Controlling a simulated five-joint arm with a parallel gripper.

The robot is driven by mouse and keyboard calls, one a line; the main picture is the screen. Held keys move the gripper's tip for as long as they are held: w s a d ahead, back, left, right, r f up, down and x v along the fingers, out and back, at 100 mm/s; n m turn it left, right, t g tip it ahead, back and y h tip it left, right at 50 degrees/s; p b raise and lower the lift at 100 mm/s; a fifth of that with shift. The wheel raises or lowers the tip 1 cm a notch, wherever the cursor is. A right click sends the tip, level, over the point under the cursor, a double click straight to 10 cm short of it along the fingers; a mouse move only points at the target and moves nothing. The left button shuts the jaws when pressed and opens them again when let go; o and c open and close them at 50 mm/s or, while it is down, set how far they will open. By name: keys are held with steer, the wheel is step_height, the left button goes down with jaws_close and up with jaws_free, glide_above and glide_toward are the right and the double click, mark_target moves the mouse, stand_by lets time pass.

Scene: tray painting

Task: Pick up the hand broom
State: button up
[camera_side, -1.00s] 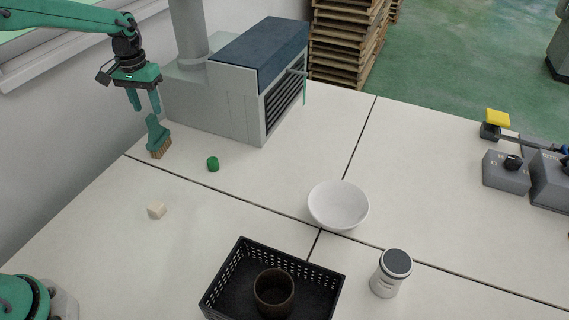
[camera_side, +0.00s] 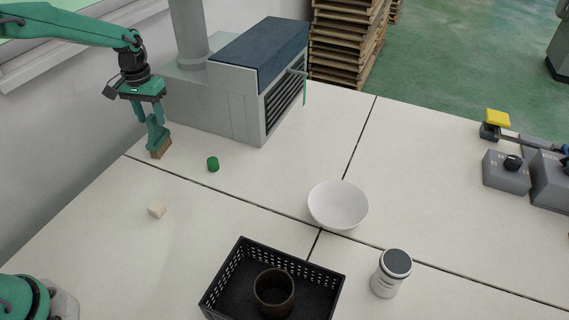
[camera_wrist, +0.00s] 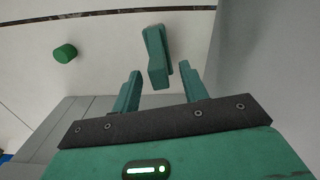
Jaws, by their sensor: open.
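The hand broom (camera_side: 159,146) stands on the table at the back left, bristles down, with a green handle on top. My gripper (camera_side: 151,120) is open around the upper part of the handle in the side view. In the wrist view the broom (camera_wrist: 157,58) lies ahead of my gripper (camera_wrist: 158,78), in line with the gap between the two fingers. I cannot tell whether either finger touches it.
A grey machine with a dark blue top (camera_side: 258,60) stands close right of the broom. A small green cylinder (camera_side: 213,164) and a cream cube (camera_side: 157,210) lie nearby. A white bowl (camera_side: 338,205), a black basket (camera_side: 225,284) and a lidded jar (camera_side: 390,274) stand farther forward.

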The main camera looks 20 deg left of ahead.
mark_target(154, 127)
steer(key=shift+f, duration=2.25)
jaws_close()
steer(key=shift+r, duration=0.15)
steer(key=shift+r, duration=0.55)
steer(key=r, duration=0.3)
steer(key=shift+d+r, duration=0.1)
steer(key=shift+d, duration=0.2)
steer(key=s+d+r, duration=0.4)
steer(key=d+r, duration=0.2)
steer(key=d, duration=0.4)
steer(key=shift+d+r, duration=0.25)
